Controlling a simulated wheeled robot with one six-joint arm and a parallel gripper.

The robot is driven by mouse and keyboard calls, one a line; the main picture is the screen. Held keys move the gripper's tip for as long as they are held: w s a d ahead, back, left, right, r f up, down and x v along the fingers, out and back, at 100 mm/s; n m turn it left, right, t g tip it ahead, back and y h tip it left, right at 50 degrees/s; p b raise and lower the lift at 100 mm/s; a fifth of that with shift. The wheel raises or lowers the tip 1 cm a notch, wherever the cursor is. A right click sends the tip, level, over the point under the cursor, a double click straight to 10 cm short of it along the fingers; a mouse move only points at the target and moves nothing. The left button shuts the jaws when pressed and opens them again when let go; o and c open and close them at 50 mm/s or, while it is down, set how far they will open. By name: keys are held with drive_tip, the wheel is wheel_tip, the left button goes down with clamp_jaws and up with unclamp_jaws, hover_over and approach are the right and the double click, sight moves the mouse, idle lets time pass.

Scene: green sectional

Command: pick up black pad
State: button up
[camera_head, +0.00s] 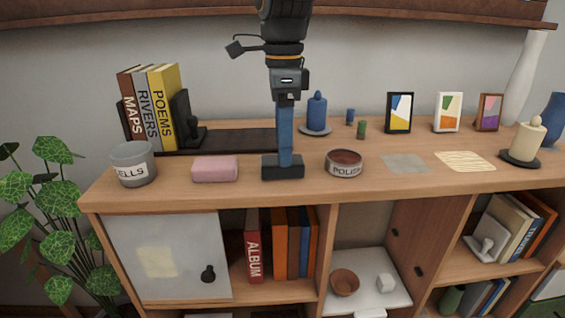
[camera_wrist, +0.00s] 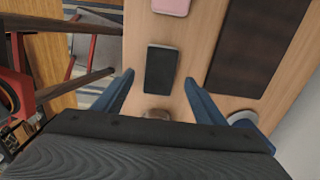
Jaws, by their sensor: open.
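The black pad (camera_head: 283,172) is a small dark block lying on the wooden cabinet top, between the pink block and the polish tin. In the wrist view the pad (camera_wrist: 161,66) lies between the two blue fingertips, with wood showing on both sides. My gripper (camera_head: 286,160) points straight down over the pad. It also shows in the wrist view (camera_wrist: 159,78) with its fingers apart and nothing held. In the head view the fingers hide part of the pad's far edge. I cannot tell how far the tips are above the pad.
The pink block (camera_head: 215,169) is left of the pad and the polish tin (camera_head: 344,169) is right. Behind are a dark tray (camera_head: 235,141) with books (camera_head: 160,110) and a blue candle (camera_head: 317,112). A grey cup (camera_head: 133,165) stands at the left.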

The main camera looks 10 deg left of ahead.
drive_tip(key=shift+a+f+p, duration=0.1)
drive_tip(key=shift+f+p, duration=0.6)
drive_tip(key=shift+f, duration=1.3)
drive_tip(key=shift+c, duration=0.5)
drive_tip(key=c, duration=1)
drive_tip(key=shift+r, duration=0.1)
wheel_tip(320, 180, up, 10)
drive_tip(key=b, duration=0.2)
drive_tip(key=shift+b, duration=0.4)
